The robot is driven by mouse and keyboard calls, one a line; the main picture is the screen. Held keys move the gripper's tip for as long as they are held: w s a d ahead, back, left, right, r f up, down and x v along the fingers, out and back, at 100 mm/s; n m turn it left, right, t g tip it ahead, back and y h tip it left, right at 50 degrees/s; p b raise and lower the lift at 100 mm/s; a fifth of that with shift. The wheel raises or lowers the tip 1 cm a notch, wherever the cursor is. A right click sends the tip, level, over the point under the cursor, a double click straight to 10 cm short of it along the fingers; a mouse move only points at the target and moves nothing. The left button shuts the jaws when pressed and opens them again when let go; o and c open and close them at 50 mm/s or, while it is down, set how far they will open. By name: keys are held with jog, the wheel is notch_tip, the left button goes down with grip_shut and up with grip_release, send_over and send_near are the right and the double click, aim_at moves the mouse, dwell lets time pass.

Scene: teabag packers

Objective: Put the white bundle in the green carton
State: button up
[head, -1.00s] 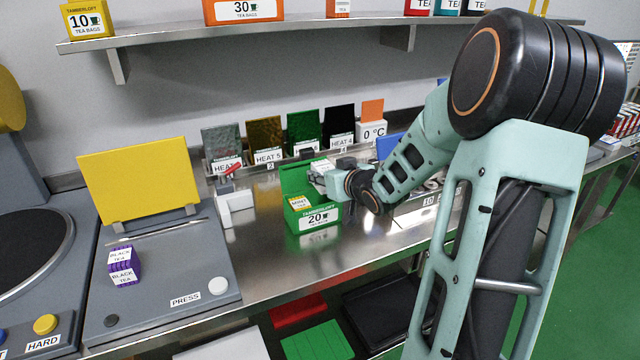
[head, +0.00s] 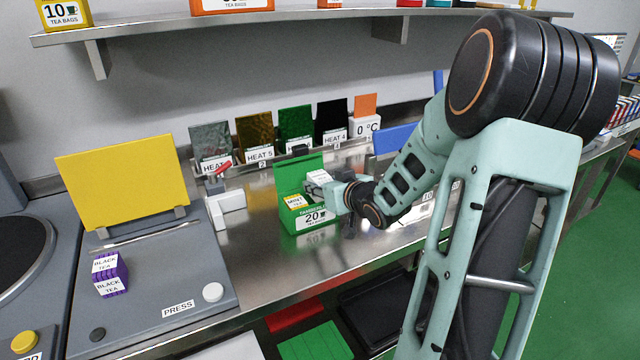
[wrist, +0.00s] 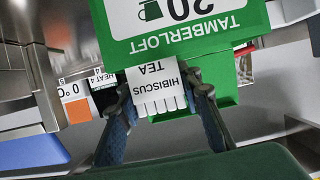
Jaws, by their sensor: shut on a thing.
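The white bundle (wrist: 158,82), labelled "Hibiscus Tea", is between the fingers of my gripper (wrist: 163,97). In the head view the bundle (head: 318,178) shows at the carton's right part, just above its rim line. I cannot tell whether its lower end is inside. The green carton (head: 290,224), marked 20, stands on the steel counter with its lid raised at the back. A yellow-topped mint tea bundle (head: 295,201) sits in its left part. In the wrist view the carton (wrist: 120,48) lies just beyond the bundle. My gripper (head: 338,192) reaches in from the right.
A white stand with a red lever (head: 226,205) is left of the carton. Heat-labelled boxes (head: 258,156) line the back. A purple black tea bundle (head: 110,275) lies on the grey press (head: 160,270). The counter in front of the carton is clear.

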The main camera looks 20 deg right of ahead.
jog(key=shift+f, duration=0.2)
jog(key=o, duration=1)
jog(key=shift+o, duration=0.2)
jog(key=shift+r, duration=0.35)
jog(key=p+v, duration=0.3)
jog(key=v, duration=0.9)
jog(key=shift+r+p, duration=0.3)
jog(key=shift+p, duration=0.1)
